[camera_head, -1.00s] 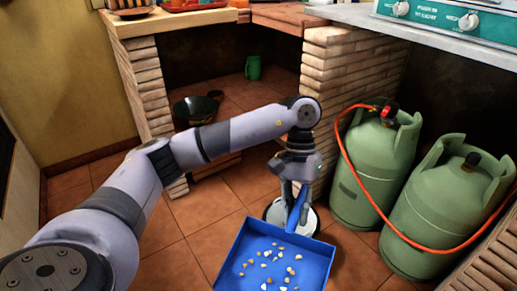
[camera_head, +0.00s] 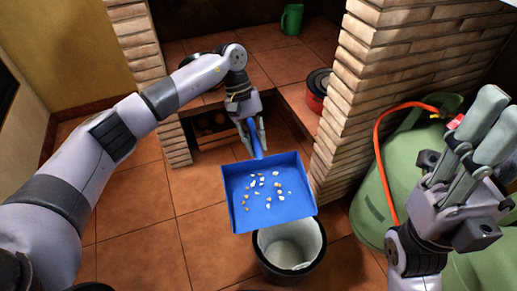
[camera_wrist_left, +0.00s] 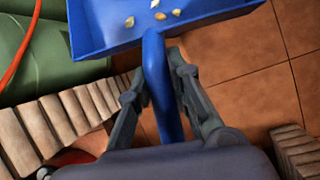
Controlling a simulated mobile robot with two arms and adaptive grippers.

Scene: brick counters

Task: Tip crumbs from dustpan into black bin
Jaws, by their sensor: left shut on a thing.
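The blue dustpan (camera_head: 272,218) carries several pale and tan crumbs (camera_head: 262,183) spread on its floor, and sits roughly level. My left gripper (camera_head: 253,134) is shut on its handle. The left wrist view shows the handle between my fingers and part of the dustpan (camera_wrist_left: 105,35) with a few crumbs. The black bin (camera_head: 290,276) with a whitish inside stands on the floor below the dustpan's near edge, which overlaps its far rim in the head view. My right gripper (camera_head: 490,105) is raised at the right, fingers up, with nothing seen in it; its opening is unclear.
A brick pillar (camera_head: 372,75) stands right of the dustpan, with a green gas cylinder (camera_head: 405,180) and orange hose (camera_head: 383,170) beside it. A red pot (camera_head: 317,90) and green mug (camera_head: 292,18) are behind. The tiled floor left of the bin is open.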

